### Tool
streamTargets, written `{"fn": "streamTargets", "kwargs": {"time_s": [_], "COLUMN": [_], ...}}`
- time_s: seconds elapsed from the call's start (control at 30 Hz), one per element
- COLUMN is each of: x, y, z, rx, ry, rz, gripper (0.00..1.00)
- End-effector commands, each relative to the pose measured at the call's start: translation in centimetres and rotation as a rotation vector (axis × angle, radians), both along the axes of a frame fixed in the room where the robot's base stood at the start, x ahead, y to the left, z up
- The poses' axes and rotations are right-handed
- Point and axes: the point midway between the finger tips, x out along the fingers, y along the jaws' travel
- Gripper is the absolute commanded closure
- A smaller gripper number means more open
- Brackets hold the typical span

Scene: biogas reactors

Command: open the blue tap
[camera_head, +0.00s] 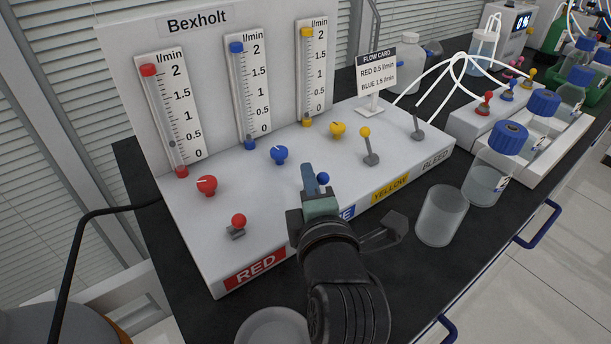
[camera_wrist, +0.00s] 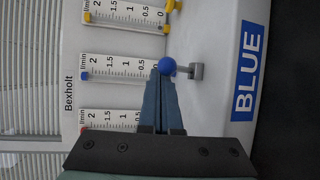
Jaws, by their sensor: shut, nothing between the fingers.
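The blue tap is a short lever with a blue ball (camera_head: 322,178) on top, on the sloping front of the white panel behind the BLUE label. In the wrist view the blue ball (camera_wrist: 168,66) sits at the fingertips, with its grey metal base (camera_wrist: 192,71) just right of it. My gripper (camera_head: 311,172) is shut and empty. Its fingertips (camera_wrist: 160,78) are right beside the ball; I cannot tell whether they touch it. In the head view my gripper hides the lever's base and part of the BLUE label.
A blue dial knob (camera_head: 279,154) stands behind my gripper. The red lever (camera_head: 238,222) is to the left, the yellow lever (camera_head: 368,145) to the right. A clear beaker (camera_head: 441,215) and a blue-capped bottle (camera_head: 491,170) stand on the black bench at right.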

Motion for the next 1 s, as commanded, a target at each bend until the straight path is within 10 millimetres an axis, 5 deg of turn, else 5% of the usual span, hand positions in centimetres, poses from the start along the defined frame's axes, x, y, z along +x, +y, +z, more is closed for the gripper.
{"fn": "streamTargets", "kwargs": {"time_s": [0.37,0.7,1.0], "x": [1.6,-3.9,-6.7], "y": [1.9,1.4,1.2], "z": [2.8,-1.5,-2.9], "rx": [-0.001,0.002,0.0], "ry": [-0.001,0.005,0.002], "rz": [-0.001,-0.004,-0.002], "gripper": [1.0,1.0,1.0]}}
